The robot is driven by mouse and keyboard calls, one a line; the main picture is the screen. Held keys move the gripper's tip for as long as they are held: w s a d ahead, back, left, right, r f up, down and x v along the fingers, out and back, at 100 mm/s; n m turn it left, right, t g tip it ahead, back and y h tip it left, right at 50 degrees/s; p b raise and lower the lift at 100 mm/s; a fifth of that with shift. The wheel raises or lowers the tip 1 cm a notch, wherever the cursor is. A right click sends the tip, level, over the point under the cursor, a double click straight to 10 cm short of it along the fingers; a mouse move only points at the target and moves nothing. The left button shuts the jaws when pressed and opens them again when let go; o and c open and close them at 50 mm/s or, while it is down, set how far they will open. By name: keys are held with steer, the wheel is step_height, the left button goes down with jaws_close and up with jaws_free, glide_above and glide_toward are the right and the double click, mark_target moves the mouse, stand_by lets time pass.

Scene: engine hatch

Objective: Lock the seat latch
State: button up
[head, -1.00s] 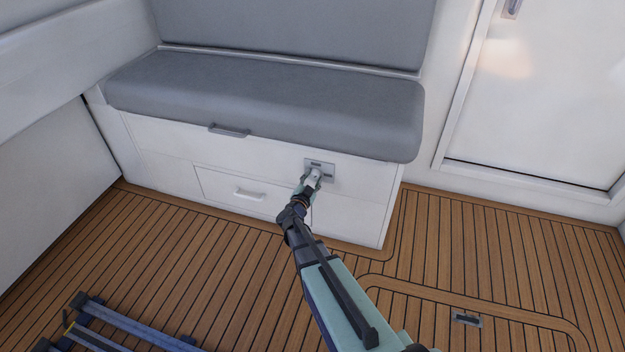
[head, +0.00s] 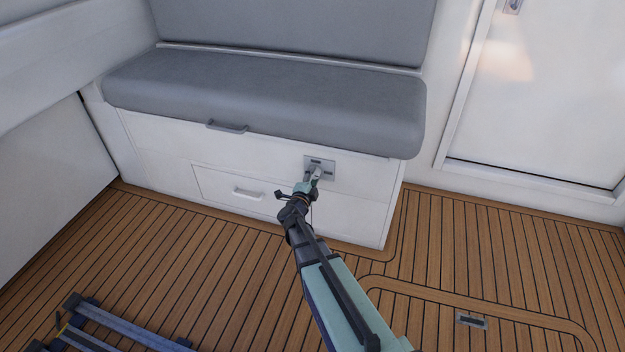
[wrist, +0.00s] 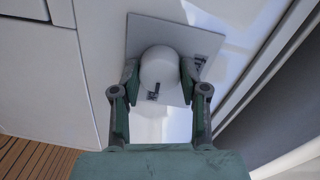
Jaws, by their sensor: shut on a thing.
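The seat latch has a square metal plate (head: 327,165) on the white front panel of the seat base, below the right part of the grey cushion. In the wrist view the plate (wrist: 142,30) sits behind a rounded, pale knob (wrist: 159,68). My gripper (head: 314,178) is at the latch, and in the wrist view its two fingers (wrist: 159,78) are closed against opposite sides of the knob. A small dark mark shows on the knob's lower face. The gripper covers part of the plate in the head view.
The grey seat cushion (head: 265,100) overhangs above the latch, with a handle (head: 228,127) at its front edge. A drawer (head: 225,188) lies left of the latch. The wooden floor (head: 220,265) in front is mostly clear. A white door (head: 545,90) stands at right.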

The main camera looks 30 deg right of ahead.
steer(key=shift+w+d+m, duration=0.1)
steer(key=shift+w+m, duration=0.05)
steer(key=shift+m, duration=0.25)
steer(key=o, duration=1.1)
steer(key=shift+o, duration=0.2)
steer(key=v, duration=1.2)
